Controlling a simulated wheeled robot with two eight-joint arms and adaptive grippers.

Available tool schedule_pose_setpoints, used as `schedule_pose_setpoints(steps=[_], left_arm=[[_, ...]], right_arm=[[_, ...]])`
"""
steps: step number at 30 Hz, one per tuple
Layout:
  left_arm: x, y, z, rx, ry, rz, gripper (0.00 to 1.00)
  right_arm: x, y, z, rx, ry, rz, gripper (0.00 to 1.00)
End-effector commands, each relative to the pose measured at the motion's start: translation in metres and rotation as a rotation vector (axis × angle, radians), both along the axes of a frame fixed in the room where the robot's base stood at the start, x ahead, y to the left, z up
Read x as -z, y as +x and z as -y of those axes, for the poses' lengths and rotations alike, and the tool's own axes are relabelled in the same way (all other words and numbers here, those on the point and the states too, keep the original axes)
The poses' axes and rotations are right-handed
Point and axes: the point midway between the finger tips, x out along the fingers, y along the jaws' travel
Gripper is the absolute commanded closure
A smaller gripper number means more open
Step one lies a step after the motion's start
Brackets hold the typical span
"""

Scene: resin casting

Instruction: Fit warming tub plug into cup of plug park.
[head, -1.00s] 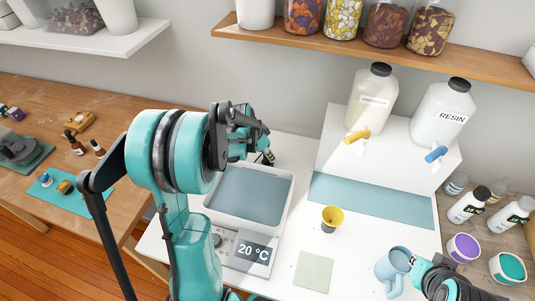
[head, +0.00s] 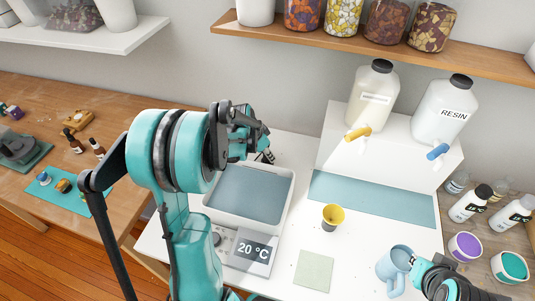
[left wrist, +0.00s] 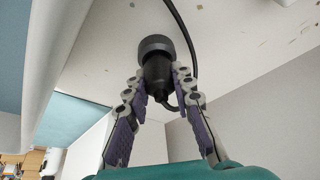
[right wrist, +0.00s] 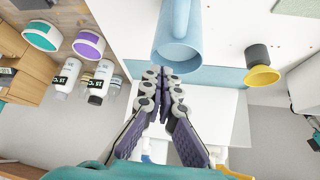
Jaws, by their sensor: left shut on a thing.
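My left gripper (left wrist: 160,80) is shut on the black warming tub plug (left wrist: 157,72). Its cord (left wrist: 190,55) curves away from the end nearest my palm. The plug's far end meets a wider dark round part (left wrist: 155,43) near the white surface. I cannot tell whether this is the plug's own head or the plug park's cup. In the head view, my left gripper (head: 266,156) is at the back edge of the warming tub (head: 290,190), and my arm hides the plug. My right gripper (right wrist: 162,75) looks shut, with its fingertips close to a blue mug (right wrist: 178,52).
The blue mug (head: 390,279) stands at the table's front right. Two dispenser jugs (head: 372,95) stand on a white block at the back. Bottles and paint tubs are at the right.

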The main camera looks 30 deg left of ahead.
Motion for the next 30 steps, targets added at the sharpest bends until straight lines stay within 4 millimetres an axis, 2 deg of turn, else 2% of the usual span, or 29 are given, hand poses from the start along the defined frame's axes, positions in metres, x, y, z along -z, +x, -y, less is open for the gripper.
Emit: schedule_pose_setpoints(steps=[13,14,16,17,26,30], left_arm=[[0.007,0.000,0.000,0.000,0.000,0.000,1.00],[0.007,0.000,0.000,0.000,0.000,0.000,0.74],[0.007,0.000,0.000,0.000,0.000,0.000,0.56],[0.007,0.000,0.000,0.000,0.000,0.000,0.52],[0.005,0.000,0.000,0.000,0.000,0.000,0.52],[-0.007,-0.005,-0.002,-0.001,0.000,0.000,0.52]], right_arm=[[0.005,0.000,0.000,0.000,0.000,0.000,1.00],[0.005,0.000,0.000,0.000,0.000,0.000,1.00],[0.005,0.000,0.000,0.000,0.000,0.000,1.00],[0.005,0.000,0.000,0.000,0.000,0.000,1.00],[0.005,0.000,0.000,0.000,0.000,0.000,1.00],[0.005,0.000,0.000,0.000,0.000,0.000,1.00]])
